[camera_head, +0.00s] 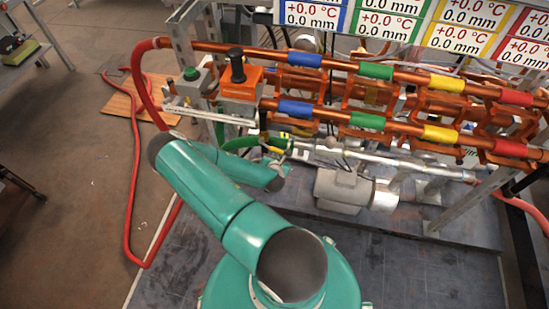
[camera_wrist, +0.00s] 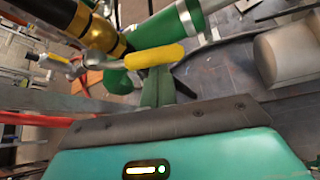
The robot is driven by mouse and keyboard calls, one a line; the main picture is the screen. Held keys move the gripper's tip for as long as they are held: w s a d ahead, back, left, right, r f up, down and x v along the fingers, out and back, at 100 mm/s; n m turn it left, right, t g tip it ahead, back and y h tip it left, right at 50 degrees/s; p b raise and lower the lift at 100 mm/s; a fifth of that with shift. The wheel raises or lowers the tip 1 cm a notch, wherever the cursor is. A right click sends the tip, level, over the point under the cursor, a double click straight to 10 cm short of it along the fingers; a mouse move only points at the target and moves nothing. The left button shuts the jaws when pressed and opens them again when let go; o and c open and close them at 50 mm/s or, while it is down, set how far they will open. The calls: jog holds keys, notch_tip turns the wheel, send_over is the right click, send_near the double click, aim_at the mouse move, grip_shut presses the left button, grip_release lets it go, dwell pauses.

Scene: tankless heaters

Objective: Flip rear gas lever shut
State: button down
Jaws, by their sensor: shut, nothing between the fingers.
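A lever with a yellow grip (camera_wrist: 155,55) shows in the wrist view, joined on its left to a metal stem near a dark pipe with a brass section. It runs roughly across the picture. My gripper (camera_wrist: 156,80) is shut, its narrow green fingers close below the yellow grip in the picture. I cannot tell if they touch it. In the head view a small yellow piece (camera_head: 273,149) beside the green hose end looks like the same lever. My fingers are hard to make out there near the lower pipes.
Copper pipes (camera_head: 340,65) with coloured bands cross above the arm's end. An orange valve block with a black knob (camera_head: 237,70) sits upper left. A grey motor (camera_head: 345,190) lies to the right. A red hose (camera_head: 135,180) runs along the left floor.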

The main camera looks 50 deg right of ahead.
jog(key=shift+s+d+r+n+g+h, duration=0.1)
jog(key=shift+s+r+n+g+h, duration=0.15)
jog(key=shift+r+n+g, duration=0.4)
jog(key=shift+s+d+r+n+g+h, duration=0.1)
jog(key=shift+r+n+g+h, duration=0.15)
jog(key=shift+r+n+g, duration=0.35)
jog(key=shift+r, duration=0.1)
notch_tip(320, 180, down, 4)
jog(key=a, duration=0.1)
jog(key=v, duration=1)
jog(key=shift+s, duration=0.3)
